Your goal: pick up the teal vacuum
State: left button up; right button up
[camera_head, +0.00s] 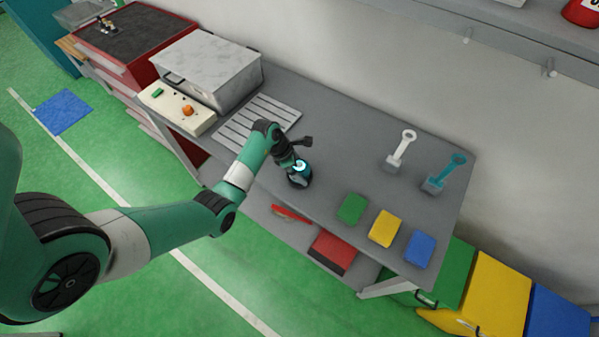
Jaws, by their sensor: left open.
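The teal vacuum (447,173) stands near the right end of the grey bench, with its round loop handle up and a blocky lower part on the bench top. A similar white vacuum (401,149) stands just left of it. My left gripper (305,142) is small and dark beyond the lit wrist ring, over the middle of the bench. It is open and empty, well to the left of both vacuums and touching neither. My right gripper is out of view.
Green (352,209), yellow (384,229) and blue (420,248) blocks lie along the front edge of the bench (345,130). A slatted rack (255,122), a control box (176,108) and a grey-lidded machine (208,68) stand left. Bench between gripper and vacuums is clear.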

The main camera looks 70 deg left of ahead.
aim_at(300, 165)
pick_arm(q)
jog(key=c, duration=1.4)
jog(key=shift+o, duration=0.2)
jog(key=shift+r, duration=0.15)
jog(key=r, duration=0.1)
jog(key=r+p, duration=0.1)
jog(key=r, duration=0.1)
jog(key=r+p, duration=0.1)
jog(key=shift+s+d+r, duration=0.1)
jog(key=shift+s+r, duration=0.1)
jog(key=shift+s, duration=0.15)
jog(key=s+d+r+p, duration=0.4)
jog(key=s+r, duration=0.4)
jog(key=s, duration=0.4)
jog(key=shift+d+r+p, duration=0.2)
jog(key=shift+d+p, duration=0.2)
jog(key=shift+d, duration=0.45)
